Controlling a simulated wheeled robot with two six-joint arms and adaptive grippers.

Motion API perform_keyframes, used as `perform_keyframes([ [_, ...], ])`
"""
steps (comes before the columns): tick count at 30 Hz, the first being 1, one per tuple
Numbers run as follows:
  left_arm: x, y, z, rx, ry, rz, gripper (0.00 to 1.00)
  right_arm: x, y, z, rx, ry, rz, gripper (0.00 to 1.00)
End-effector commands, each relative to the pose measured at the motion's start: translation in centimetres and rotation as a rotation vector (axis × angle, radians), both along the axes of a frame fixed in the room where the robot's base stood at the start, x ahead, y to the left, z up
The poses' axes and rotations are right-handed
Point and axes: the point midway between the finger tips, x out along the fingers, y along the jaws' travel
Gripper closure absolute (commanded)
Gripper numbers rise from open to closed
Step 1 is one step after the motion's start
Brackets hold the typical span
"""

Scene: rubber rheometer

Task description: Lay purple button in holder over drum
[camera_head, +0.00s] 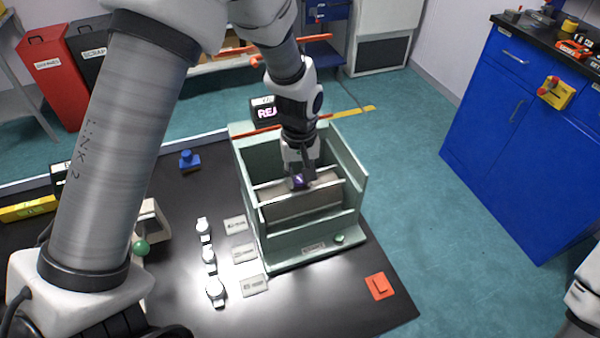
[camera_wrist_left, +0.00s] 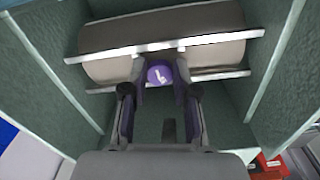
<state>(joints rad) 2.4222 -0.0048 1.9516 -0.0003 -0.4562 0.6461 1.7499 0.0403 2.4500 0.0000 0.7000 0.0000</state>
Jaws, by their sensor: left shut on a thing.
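The purple button (camera_head: 298,182), with a white mark on its face, is between the fingertips of my left gripper (camera_head: 303,178). In the left wrist view the button (camera_wrist_left: 159,76) shows between the two fingers of the left gripper (camera_wrist_left: 161,88). The grey-beige drum (camera_head: 305,206) lies inside the pale green open-topped machine (camera_head: 250,185). Pale rails of the holder (camera_wrist_left: 215,74) run along the drum (camera_wrist_left: 112,68). The button is over the drum at one rail; I cannot tell if it touches it. My right gripper is out of view.
Several small white-topped pieces (camera_head: 209,254) stand left of the machine beside labels (camera_head: 245,252). A blue block (camera_head: 189,160) is at the back, an orange-red card (camera_head: 379,286) at the front right of the black table (camera_head: 310,305). Machine walls (camera_head: 352,182) surround the drum.

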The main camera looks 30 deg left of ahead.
Motion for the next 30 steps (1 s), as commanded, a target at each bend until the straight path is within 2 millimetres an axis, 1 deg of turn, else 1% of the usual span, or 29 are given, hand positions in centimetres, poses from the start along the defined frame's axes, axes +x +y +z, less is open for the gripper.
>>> perform_keyframes([
  [1, 0.0, 0.0, 0.0, 0.0, 0.0, 0.0, 0.61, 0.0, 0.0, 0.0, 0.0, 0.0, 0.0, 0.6],
  [2, 0.0, 0.0, 0.0, 0.0, 0.0, 0.0, 0.5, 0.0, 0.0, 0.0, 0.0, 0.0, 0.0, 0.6],
  [3, 0.0, 0.0, 0.0, 0.0, 0.0, 0.0, 0.46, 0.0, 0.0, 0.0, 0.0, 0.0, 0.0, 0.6],
  [11, 0.0, 0.0, 0.1, 0.0, 0.0, 0.0, 0.46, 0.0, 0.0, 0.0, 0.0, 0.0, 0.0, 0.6],
  [14, 0.0, 0.0, 0.8, 0.0, -0.001, 0.0, 0.46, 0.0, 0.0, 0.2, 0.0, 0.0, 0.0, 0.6],
  [17, 0.1, 0.0, 2.2, 0.0, -0.004, 0.0, 0.46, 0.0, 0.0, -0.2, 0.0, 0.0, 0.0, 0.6],
  [20, 0.1, 0.0, 4.7, 0.0, -0.006, 0.0, 0.46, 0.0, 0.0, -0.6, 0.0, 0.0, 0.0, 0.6],
  [24, 0.1, 0.0, 8.5, 0.0, -0.006, 0.0, 0.46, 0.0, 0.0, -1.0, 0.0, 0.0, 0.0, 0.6],
  [27, 0.0, 0.0, 10.7, -0.001, -0.004, 0.0, 0.46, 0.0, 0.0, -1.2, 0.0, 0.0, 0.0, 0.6],
  [30, -0.1, 0.0, 12.1, 0.0, -0.001, 0.0, 0.46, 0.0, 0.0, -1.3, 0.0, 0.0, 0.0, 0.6],
])
